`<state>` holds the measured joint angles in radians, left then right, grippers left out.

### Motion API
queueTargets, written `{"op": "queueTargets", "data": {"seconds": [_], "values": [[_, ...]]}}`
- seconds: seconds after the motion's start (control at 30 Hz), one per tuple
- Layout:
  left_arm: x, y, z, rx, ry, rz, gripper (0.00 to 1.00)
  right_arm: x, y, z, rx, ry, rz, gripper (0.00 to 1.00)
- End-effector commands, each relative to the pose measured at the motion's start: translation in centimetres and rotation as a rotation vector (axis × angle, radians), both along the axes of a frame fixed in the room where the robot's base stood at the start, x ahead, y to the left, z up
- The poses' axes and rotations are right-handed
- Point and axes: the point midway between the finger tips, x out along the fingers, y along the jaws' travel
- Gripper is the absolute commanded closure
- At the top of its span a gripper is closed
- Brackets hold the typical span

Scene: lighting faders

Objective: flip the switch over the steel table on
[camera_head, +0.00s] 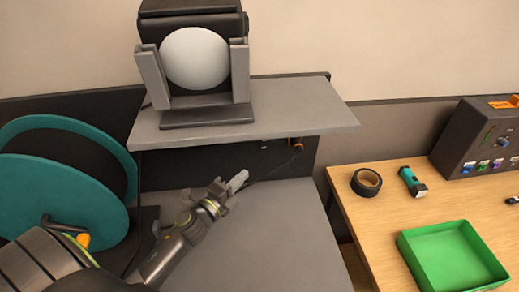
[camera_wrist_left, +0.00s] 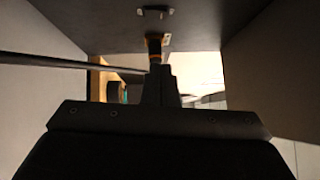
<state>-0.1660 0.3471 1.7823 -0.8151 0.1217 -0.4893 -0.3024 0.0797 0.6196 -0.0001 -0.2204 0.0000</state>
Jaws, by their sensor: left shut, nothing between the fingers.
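The steel table (camera_head: 285,225) is a grey worktop with a dark back panel and a grey shelf (camera_head: 290,110) above it. A small light-grey fitting (camera_head: 264,146), probably the switch, sits on the dark panel just under the shelf. It seems to show at the top of the left wrist view (camera_wrist_left: 154,12); its lever position is too small to tell. My left gripper (camera_head: 240,179) is shut and empty, over the table, below and left of the fitting and apart from it. Its closed fingers (camera_wrist_left: 160,85) point toward the panel. My right gripper is out of view.
An orange-ringed plug (camera_head: 297,145) with a cable is right of the fitting. A large lamp (camera_head: 195,60) stands on the shelf. A teal cable reel (camera_head: 60,200) is at left. A wooden table (camera_head: 375,220) at right holds tape, a torch and a green tray (camera_head: 450,255).

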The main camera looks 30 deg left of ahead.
Motion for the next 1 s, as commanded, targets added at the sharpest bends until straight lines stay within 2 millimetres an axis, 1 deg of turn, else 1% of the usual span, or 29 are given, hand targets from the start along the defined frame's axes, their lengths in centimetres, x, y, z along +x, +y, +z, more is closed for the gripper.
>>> {"op": "queueTargets", "data": {"seconds": [0.33,0.47,0.57,0.73,1.0], "values": [[0.1,0.0,0.0,0.000,0.000,0.000,1.00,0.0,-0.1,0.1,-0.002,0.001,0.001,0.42],[0.8,-0.1,0.3,-0.001,-0.001,0.001,1.00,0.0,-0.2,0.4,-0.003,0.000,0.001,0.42],[2.1,-0.3,0.5,-0.002,-0.002,0.000,1.00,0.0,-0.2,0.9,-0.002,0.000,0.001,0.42],[5.3,-0.8,0.8,-0.001,-0.002,-0.001,1.00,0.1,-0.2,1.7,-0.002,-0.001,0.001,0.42],[10.4,-1.5,1.0,0.000,-0.001,0.000,1.00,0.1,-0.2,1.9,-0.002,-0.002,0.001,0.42]]}}
